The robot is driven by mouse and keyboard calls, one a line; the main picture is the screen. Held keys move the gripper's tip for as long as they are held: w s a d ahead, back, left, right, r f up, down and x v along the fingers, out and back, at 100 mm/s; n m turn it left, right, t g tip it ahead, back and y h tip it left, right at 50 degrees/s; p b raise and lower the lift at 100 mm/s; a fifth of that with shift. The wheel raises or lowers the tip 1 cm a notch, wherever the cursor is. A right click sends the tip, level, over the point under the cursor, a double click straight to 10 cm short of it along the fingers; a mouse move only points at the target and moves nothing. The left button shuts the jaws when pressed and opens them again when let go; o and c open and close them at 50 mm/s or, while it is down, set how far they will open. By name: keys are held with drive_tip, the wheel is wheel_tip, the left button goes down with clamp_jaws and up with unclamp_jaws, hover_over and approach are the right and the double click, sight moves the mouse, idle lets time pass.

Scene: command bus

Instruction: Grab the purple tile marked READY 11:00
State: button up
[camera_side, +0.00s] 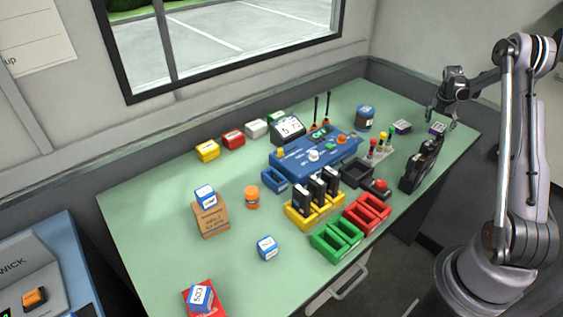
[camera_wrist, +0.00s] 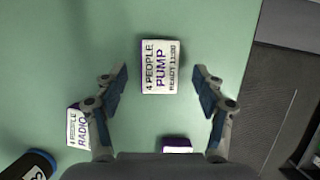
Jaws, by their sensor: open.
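The purple tile marked "4 PEOPLE PUMP READY 11:00" (camera_wrist: 160,66) lies on the green table, its white lettered face up, in the wrist view. In the side view it appears to be the small purple tile (camera_side: 438,128) below my gripper (camera_side: 445,112). My gripper is open, and in the wrist view its two fingers (camera_wrist: 160,88) stand on either side of the tile, apart from it. A second purple-sided tile marked "4 PEOPLE RADIO" (camera_wrist: 77,127) lies to the left, outside the left finger; it also shows in the side view (camera_side: 402,127).
Another purple-edged piece (camera_wrist: 177,145) is partly hidden at the bottom of the wrist view. A dark round container (camera_wrist: 28,166) is at lower left. A black rack (camera_side: 420,165) stands in front of the tiles in the side view. The table's edge runs right of the PUMP tile.

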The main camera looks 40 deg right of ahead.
drive_tip(key=shift+x, duration=0.85)
drive_tip(key=shift+a, duration=0.1)
drive_tip(key=c, duration=1.4)
